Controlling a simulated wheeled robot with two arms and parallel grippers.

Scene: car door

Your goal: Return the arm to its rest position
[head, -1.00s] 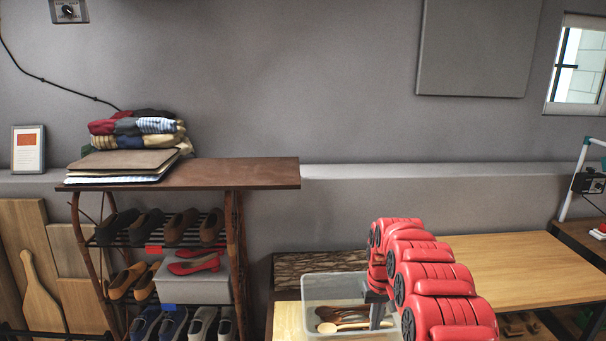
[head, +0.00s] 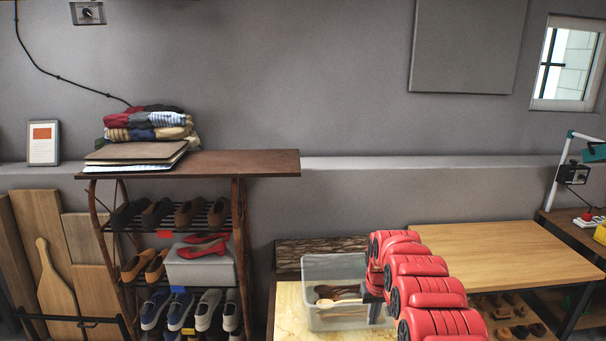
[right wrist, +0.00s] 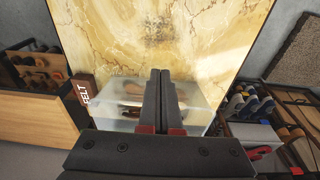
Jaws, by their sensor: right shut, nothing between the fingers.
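My right arm (head: 425,290), red with dark joint discs, reaches from the bottom right of the head view toward the clear plastic bin. My right gripper (head: 375,311) points down in front of the bin in that view and holds nothing. In the right wrist view my right gripper (right wrist: 160,72) has its two dark fingers side by side, shut. The clear bin (right wrist: 195,96) shows behind the fingers there. My left arm and left gripper are not in view.
The bin (head: 318,268) holds wooden spoons and stands on a pale yellow tabletop (head: 288,300). A wooden table (head: 510,250) is to the right. A shoe rack (head: 190,164) with folded clothes (head: 150,125) on top stands left. A FELT label (right wrist: 87,93) shows beside the bin.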

